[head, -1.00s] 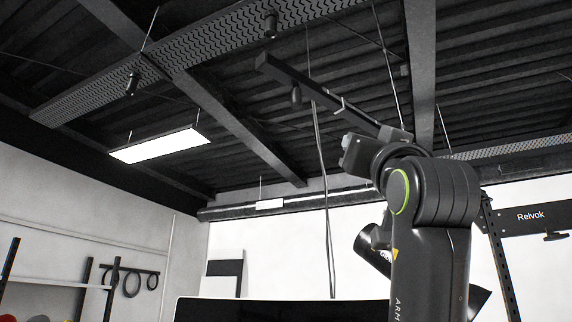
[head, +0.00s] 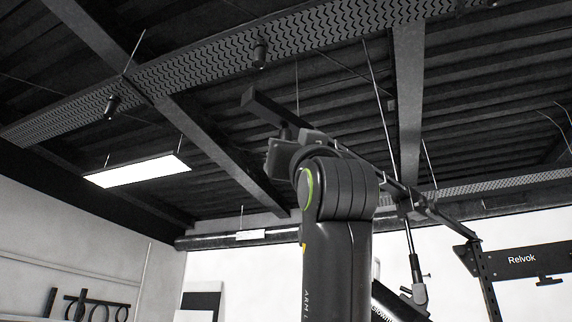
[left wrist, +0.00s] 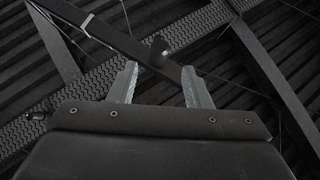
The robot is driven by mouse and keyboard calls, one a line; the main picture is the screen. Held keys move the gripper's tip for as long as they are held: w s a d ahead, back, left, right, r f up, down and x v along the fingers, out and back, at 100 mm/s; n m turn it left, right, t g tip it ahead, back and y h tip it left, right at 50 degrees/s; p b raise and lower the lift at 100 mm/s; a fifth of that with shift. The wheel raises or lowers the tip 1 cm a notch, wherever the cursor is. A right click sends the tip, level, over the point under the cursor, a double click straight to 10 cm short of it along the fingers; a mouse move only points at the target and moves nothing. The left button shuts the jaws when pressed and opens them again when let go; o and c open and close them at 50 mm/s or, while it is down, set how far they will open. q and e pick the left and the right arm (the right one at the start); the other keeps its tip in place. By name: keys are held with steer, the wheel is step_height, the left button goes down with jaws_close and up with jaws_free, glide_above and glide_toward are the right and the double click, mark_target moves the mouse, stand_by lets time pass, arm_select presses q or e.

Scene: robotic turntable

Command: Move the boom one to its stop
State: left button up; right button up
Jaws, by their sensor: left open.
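The boom (head: 262,107) is a long dark bar under the ceiling, running from upper left to lower right in the head view. My left arm stands in front and hides part of it. In the left wrist view the boom (left wrist: 105,32) slants from the top left down to the right finger; I cannot tell whether it lies between the fingers or beyond them. My left gripper (left wrist: 158,80) is open and holds nothing that I can make out. A dark rounded knob (left wrist: 159,47) shows beside the boom between the fingertips. My right gripper is not in view.
Ceiling beams (head: 408,85), a perforated tray (head: 200,72) and thin hanging wires surround the boom. A lit lamp (head: 138,170) hangs at left. A rack marked Relvok (head: 520,260) stands at right.

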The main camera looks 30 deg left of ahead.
arm_select(q)
steer(key=p+x, duration=0.4)
steer(key=x, duration=0.2)
steer(key=shift+w+a+r, duration=0.15)
steer(key=shift+r, duration=0.2)
steer(key=shift+c, duration=0.4)
jaws_close()
